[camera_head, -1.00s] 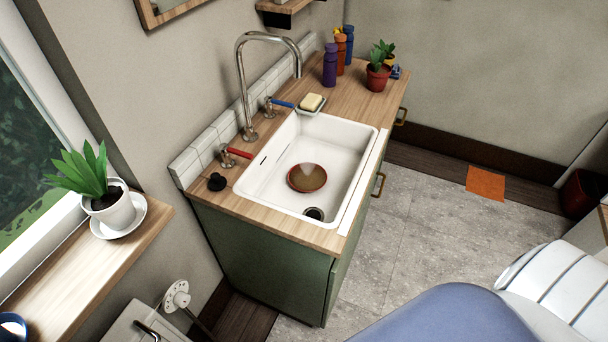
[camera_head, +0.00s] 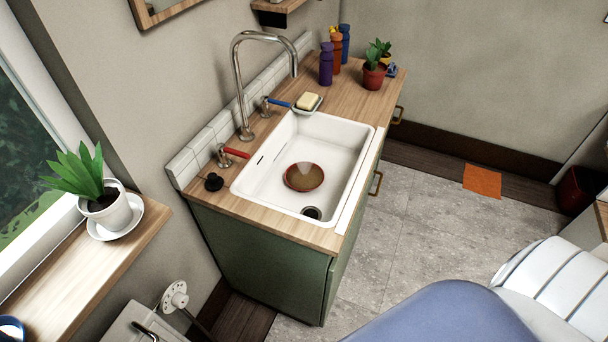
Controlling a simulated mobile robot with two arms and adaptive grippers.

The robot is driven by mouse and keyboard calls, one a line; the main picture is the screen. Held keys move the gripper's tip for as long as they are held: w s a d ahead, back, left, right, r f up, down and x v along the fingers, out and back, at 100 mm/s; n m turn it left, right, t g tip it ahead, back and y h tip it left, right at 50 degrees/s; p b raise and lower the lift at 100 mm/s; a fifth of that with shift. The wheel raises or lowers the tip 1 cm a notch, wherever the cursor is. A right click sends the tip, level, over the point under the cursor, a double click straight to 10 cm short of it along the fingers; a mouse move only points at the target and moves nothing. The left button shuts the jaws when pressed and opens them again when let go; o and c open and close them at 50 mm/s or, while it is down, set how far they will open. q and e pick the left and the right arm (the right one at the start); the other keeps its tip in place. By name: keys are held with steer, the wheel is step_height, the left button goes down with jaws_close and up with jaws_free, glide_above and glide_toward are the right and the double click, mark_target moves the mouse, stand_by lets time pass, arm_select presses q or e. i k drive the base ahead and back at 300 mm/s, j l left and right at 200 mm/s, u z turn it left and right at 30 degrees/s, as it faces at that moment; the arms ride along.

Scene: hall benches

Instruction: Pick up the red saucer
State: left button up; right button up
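The red saucer (camera_head: 304,177) lies in the white sink basin (camera_head: 336,150), near the middle of its floor. It has a red rim and a brownish inside with a pale patch at its upper edge. The dark drain (camera_head: 311,213) is just below it in the picture. Nothing covers the saucer. Neither of my grippers shows in the head view.
The tall faucet (camera_head: 243,90) and red and blue tap handles stand along the sink's left side. A soap dish (camera_head: 307,104), several bottles and a potted plant (camera_head: 374,74) stand on the wooden counter behind. Open tiled floor (camera_head: 420,240) lies right of the green cabinet (camera_head: 265,260).

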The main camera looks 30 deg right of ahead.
mark_target(303, 176)
steer(key=k+l, duration=0.1)
steer(key=l, duration=0.2)
steer(key=k+l+u, duration=0.1)
steer(key=l, duration=0.2)
steer(key=k+l, duration=0.15)
steer(key=l+u, duration=0.25)
steer(key=l, duration=0.85)
steer(key=l+u, duration=0.3)
steer(key=l, duration=0.8)
